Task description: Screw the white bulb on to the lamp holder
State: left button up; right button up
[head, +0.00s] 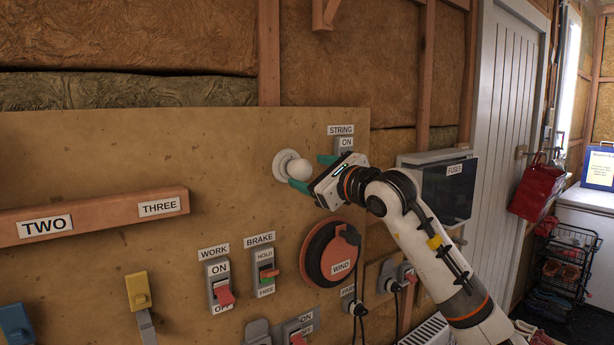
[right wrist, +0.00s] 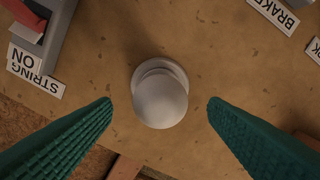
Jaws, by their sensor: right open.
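The white bulb (head: 298,169) is at the round white lamp holder (head: 282,160) on the wooden wall board. In the right wrist view the bulb (right wrist: 160,101) is in the middle, in front of the holder's rim (right wrist: 160,68), which it partly covers. I cannot tell how deep the bulb sits in the holder. My right gripper (head: 312,173) is open with its green fingers at the bulb. In the right wrist view its fingertips (right wrist: 160,103) are to either side of the bulb, with a gap on both sides. My left gripper is not in view.
The STRING switch (head: 345,144) is just right of the holder, behind my right gripper. The red WIND disc (head: 327,262) is below, with the BRAKE switch (head: 265,272) to its left. A grey fuse box (head: 440,185) is to the right.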

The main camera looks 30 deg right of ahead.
jog(key=s+b, duration=0.3)
jog(key=s, duration=0.6)
jog(key=shift+s+d, duration=0.4)
